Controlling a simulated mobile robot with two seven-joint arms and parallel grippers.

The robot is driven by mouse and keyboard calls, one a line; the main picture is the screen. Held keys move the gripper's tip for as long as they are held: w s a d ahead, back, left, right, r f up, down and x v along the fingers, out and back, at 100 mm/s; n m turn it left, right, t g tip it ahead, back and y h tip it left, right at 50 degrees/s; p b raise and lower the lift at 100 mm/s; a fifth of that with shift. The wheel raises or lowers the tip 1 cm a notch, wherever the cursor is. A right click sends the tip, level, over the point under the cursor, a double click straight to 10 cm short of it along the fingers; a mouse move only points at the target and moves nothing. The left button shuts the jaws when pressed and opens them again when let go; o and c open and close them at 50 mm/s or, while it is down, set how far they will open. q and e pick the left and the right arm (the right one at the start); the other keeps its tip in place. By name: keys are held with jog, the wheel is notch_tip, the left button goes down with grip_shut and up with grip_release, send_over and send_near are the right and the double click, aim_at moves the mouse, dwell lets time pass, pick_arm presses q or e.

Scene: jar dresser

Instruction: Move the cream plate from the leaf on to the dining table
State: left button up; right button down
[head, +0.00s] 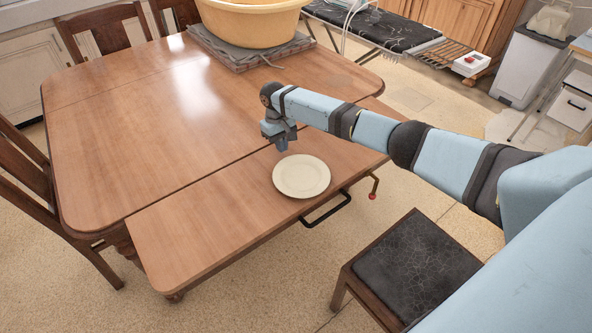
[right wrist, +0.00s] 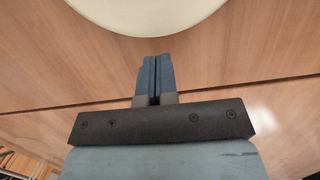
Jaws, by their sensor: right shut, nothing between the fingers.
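My right gripper (head: 282,144) is just behind and left of the plate, near the seam. In the right wrist view its fingers (right wrist: 154,60) are shut together with nothing between them. The plate's edge (right wrist: 150,15) shows at the top there, a little apart from the fingertips. My left gripper is not in view.
A yellow tub (head: 250,25) stands on a folded grey cloth (head: 225,55) at the table's back. A black handle (head: 326,210) and a red-tipped brass lever (head: 374,187) are at the leaf's front edge. A dark-topped stool (head: 415,265) stands in front. The table's middle is clear.

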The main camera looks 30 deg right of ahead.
aim_at(306, 178)
jog(key=s, duration=0.3)
jog(key=shift+d+r+p, duration=0.15)
jog(key=shift+r+p, duration=0.05)
jog(key=shift+p, duration=0.2)
jog(key=s, duration=0.5)
jog(key=s+p, duration=0.1)
jog(key=s, duration=0.3)
jog(key=shift+s+d, duration=0.2)
jog(key=shift+s, duration=0.15)
jog(key=shift+w+f, duration=0.1)
jog(key=shift+f, duration=0.4)
jog(key=shift+f+p, duration=0.1)
jog(key=shift+p, duration=0.2)
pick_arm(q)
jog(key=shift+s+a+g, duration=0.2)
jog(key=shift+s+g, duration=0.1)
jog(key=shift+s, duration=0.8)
pick_arm(e)
jog(key=shift+a+f, duration=0.1)
jog(key=shift+f, duration=0.15)
